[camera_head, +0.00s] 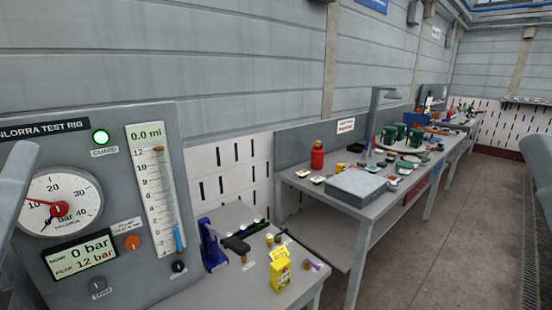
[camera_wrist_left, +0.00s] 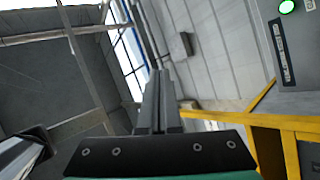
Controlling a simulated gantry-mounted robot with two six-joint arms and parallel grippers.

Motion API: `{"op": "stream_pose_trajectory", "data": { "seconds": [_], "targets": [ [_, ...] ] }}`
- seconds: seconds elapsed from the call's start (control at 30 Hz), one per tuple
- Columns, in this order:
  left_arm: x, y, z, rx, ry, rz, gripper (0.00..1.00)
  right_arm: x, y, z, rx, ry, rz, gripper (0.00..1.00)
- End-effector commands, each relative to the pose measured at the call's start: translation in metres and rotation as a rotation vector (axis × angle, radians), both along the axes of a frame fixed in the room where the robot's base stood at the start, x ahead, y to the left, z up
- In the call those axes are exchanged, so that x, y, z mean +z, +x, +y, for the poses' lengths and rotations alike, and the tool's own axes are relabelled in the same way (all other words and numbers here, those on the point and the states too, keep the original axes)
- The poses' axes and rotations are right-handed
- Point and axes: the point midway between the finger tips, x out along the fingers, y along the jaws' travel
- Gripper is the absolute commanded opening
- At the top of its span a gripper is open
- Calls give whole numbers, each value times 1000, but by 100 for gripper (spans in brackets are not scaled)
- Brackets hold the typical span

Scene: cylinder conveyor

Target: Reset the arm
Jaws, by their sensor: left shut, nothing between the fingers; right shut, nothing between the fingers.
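My left gripper (camera_wrist_left: 159,78) shows in the left wrist view with its two fingers together, pointing up and away, with nothing between them. In the head view, grey parts of my arms show at the left edge and at the right edge. My right gripper's fingers are not visible.
A test rig panel (camera_head: 105,245) with a dial and displays stands at the left. A near bench (camera_head: 235,290) holds a blue lever tool (camera_head: 212,247) and a yellow device (camera_head: 280,270). A farther bench (camera_head: 375,210) carries a grey box (camera_head: 355,187) and a red bottle (camera_head: 317,155). Floor at right is clear.

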Motion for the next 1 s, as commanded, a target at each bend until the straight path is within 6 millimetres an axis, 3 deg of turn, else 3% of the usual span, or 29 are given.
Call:
{"op": "stream_pose_trajectory", "data": {
  "seconds": [0.1, 0.27, 0.3, 0.57, 0.9, 1.0],
  "targets": [
    [14, -29, -20, 144, 274, -62, 0, -3, 0, 0, 0, 0, 1, 0],
    [15, -35, -31, 423, 615, -71, 0, -3, 0, 0, 0, 0, 1, 0],
    [52, -35, -31, 428, 617, -71, 0, 32, 1, 0, 0, 0, 5, 0],
    [167, -34, -31, 424, 613, -67, 0, 149, 0, 0, 0, 0, 0, 0],
    [331, -33, -31, 423, 612, -66, 0, 314, 0, 0, 0, 0, 1, 0],
    [368, -33, -31, 423, 613, -65, 0, 351, 0, 0, 0, 0, 1, 0]
  ]
}}
